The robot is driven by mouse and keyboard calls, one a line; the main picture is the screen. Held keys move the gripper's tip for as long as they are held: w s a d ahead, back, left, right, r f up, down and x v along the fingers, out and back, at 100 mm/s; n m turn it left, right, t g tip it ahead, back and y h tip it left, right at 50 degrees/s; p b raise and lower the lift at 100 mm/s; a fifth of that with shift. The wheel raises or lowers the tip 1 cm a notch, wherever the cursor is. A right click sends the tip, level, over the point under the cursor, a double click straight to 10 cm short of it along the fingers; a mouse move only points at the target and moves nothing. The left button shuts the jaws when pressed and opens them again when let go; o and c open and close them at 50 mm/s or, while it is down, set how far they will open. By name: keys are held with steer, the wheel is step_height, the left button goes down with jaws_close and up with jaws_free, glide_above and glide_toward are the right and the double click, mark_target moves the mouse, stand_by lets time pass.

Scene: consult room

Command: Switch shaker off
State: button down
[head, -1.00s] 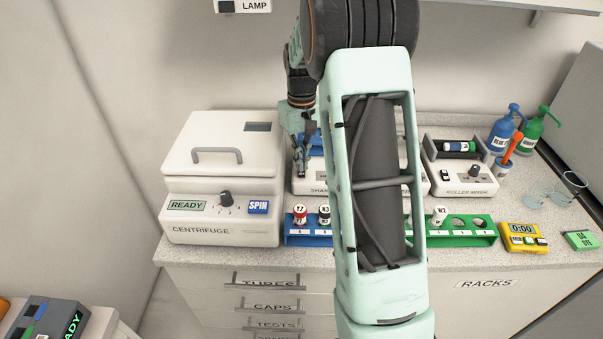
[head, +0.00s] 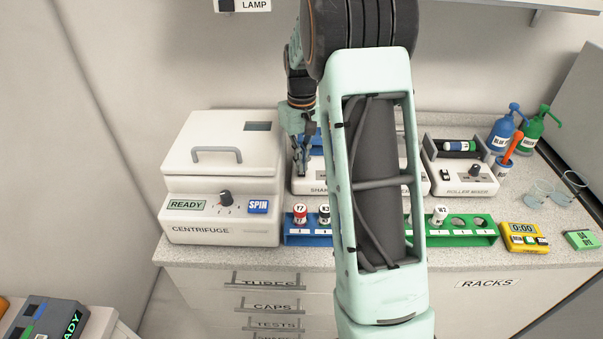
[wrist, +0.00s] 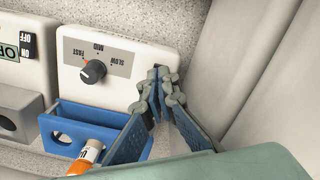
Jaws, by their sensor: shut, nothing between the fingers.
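The shaker (head: 320,188) is a white box on the bench, behind the racks. My forearm hides much of it in the head view. The wrist view shows, upside down, what looks like its panel (wrist: 119,55), with a black dial (wrist: 93,72) marked SLOW, MID and FAST, and a blue tray (wrist: 65,118) holding an orange-and-white tube (wrist: 88,153). My gripper (head: 302,171) is shut and empty at the shaker's left end. Its fingertips (wrist: 160,72) are at the panel's edge, beside the dial; contact cannot be told.
The centrifuge (head: 222,158) stands close on the left. A blue rack (head: 293,236) and a green rack (head: 484,235) stand in front. The roller mixer (head: 462,185) is to the right. In the wrist view, a neighbouring device has an OFF display (wrist: 8,50) and a switch (wrist: 27,46).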

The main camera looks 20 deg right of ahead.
mark_target(302, 174)
steer(key=shift+f+b, duration=0.65)
steer(key=shift+f, duration=0.4)
steer(key=shift+r, duration=0.2)
steer(key=shift+r+p, duration=2.6)
steer(key=shift+r, duration=0.8)
